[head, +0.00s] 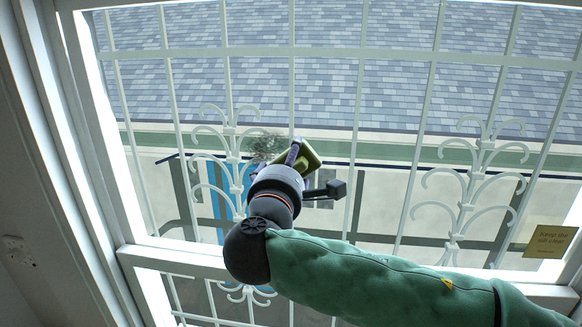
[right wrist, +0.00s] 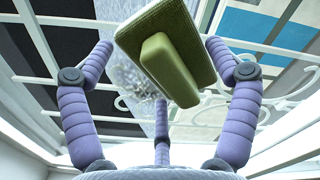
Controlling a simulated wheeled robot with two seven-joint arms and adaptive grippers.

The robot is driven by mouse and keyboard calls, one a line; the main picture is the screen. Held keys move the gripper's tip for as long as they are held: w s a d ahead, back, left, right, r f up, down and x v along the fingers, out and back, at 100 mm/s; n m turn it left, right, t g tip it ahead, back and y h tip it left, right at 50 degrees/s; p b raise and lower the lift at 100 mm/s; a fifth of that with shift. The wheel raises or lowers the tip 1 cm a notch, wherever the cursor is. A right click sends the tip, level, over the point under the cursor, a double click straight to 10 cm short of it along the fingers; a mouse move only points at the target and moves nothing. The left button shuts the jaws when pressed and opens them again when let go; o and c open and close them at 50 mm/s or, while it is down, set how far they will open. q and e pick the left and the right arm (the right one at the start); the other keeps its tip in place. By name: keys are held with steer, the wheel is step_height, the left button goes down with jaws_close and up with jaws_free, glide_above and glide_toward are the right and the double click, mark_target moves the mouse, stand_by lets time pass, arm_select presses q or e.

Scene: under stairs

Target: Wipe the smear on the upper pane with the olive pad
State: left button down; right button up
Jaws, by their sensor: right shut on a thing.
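The olive pad (head: 309,156) is a green block with a raised grip. My right gripper (head: 292,158) is shut on it in front of the upper pane. In the right wrist view the pad (right wrist: 185,28) and its grip (right wrist: 170,70) sit between the purple fingers. The smear (head: 264,146) is a grey, speckled patch on the upper pane, just left of the pad in the head view. It also shows as a blurry whitish patch behind the pad in the right wrist view (right wrist: 120,78). I cannot tell whether the pad touches the glass. My left gripper is out of view.
White bars and scrollwork (head: 470,180) cross the window. A white cross rail (head: 190,260) runs below the upper pane, behind my green-sleeved right arm. A yellowish sign (head: 550,241) is at the lower right. A tiled roof and paving show outside. The pane's left part is clear of my arm.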

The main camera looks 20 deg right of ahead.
steer(key=shift+w+a+p, duration=0.15)
steer(key=shift+w+a, duration=0.5)
steer(key=shift+a, duration=0.25)
steer(key=shift+w+a+p, duration=0.2)
steer(key=shift+w+a, duration=0.4)
steer(key=shift+a, duration=0.35)
steer(key=shift+w+a+p, duration=0.15)
steer(key=shift+w+a, duration=0.5)
steer(key=shift+a, duration=0.25)
steer(key=shift+w+a+p, duration=0.25)
steer(key=shift+w+a, duration=0.25)
steer(key=shift+a, duration=0.25)
steer(key=shift+w+a+p, duration=0.2)
steer(key=shift+w+a, duration=0.25)
steer(key=shift+a, duration=0.3)
steer(key=shift+r+p, duration=1.05)
steer(key=shift+r, duration=0.4)
steer(key=shift+s+d+f+b, duration=0.15)
steer(key=shift+s+d+b, duration=0.3)
steer(key=shift+d, duration=0.25)
steer(key=shift+s+d+b, duration=0.6)
steer(key=shift+s+d, duration=0.25)
steer(key=shift+d, duration=0.45)
steer(key=shift+s+d+b, duration=0.6)
steer(key=shift+s+d, duration=0.3)
steer(key=shift+d, duration=0.45)
steer(key=shift+s+d+b, duration=0.6)
steer(key=shift+s+d, duration=0.25)
steer(key=shift+d, duration=0.45)
steer(key=shift+a, duration=0.1)
